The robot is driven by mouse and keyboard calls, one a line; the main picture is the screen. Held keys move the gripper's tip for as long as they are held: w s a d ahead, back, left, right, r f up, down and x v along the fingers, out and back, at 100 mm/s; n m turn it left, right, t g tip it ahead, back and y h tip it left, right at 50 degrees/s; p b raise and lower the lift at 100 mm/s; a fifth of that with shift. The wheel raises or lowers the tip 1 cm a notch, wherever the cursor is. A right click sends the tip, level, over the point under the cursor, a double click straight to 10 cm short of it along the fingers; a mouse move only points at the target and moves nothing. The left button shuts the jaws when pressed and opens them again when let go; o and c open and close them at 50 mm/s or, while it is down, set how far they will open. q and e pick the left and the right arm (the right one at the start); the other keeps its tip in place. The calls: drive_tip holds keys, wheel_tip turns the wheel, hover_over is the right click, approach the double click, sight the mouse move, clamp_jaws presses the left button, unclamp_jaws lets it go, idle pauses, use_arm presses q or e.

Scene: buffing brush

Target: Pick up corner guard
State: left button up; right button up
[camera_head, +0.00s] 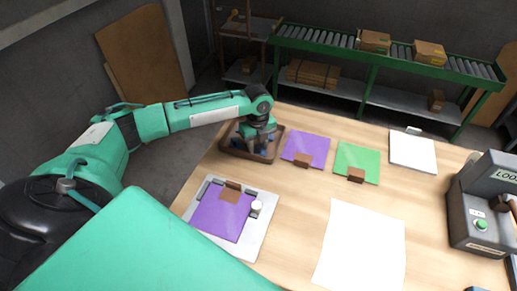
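My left gripper (257,143) points down over and partly into a brown tray (232,152) at the table's far left edge. Its fingers and dark bluish shapes in the tray blend together, so I cannot tell whether it holds anything. Small brown corner pieces, which look like corner guards, lie elsewhere: one at the near edge of the purple sheet (302,160), one at the near edge of the green sheet (356,175), and one on the purple panel in the fixture (230,192). My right gripper is not in view.
A light fixture plate (262,226) holds a purple panel (218,219) and a round white knob (256,206). A white sheet (360,250) lies front centre, a white pad (412,151) back right. A grey machine (485,205) stands right. A roller conveyor (335,40) is behind.

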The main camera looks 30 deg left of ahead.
use_arm(q)
drive_tip(key=shift+c, duration=0.2)
clamp_jaws()
drive_tip(key=shift+r, duration=0.15)
